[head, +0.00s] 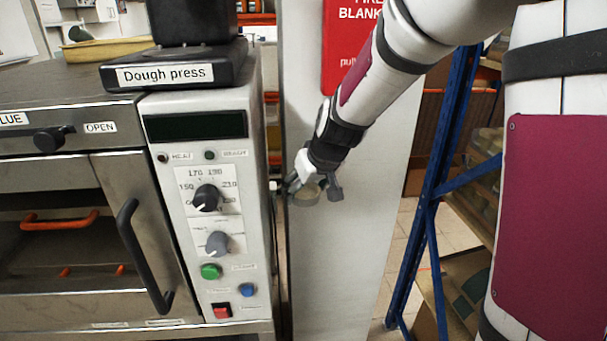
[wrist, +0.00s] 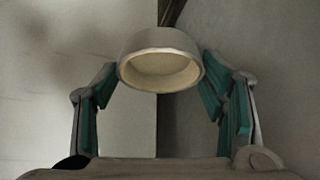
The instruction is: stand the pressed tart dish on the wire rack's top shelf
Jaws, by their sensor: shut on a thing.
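The tart dish (wrist: 160,45) is a small, round, pale dish with a raised rim, seen in the wrist view with its cream hollow facing the camera. My gripper (head: 314,188) is shut on it, with a teal-padded finger on each side. In the head view the dish (head: 307,196) is small and partly hidden by the fingers, held in the air in front of a pale grey column. I cannot make out the wire rack in either view.
The dough press (head: 165,75) sits on a steel oven unit with a control panel (head: 205,190) close left of my gripper. A pale column (head: 340,270) stands behind. Blue shelving (head: 425,215) with stock is at the right. A red fire-blanket box (head: 345,45) hangs above.

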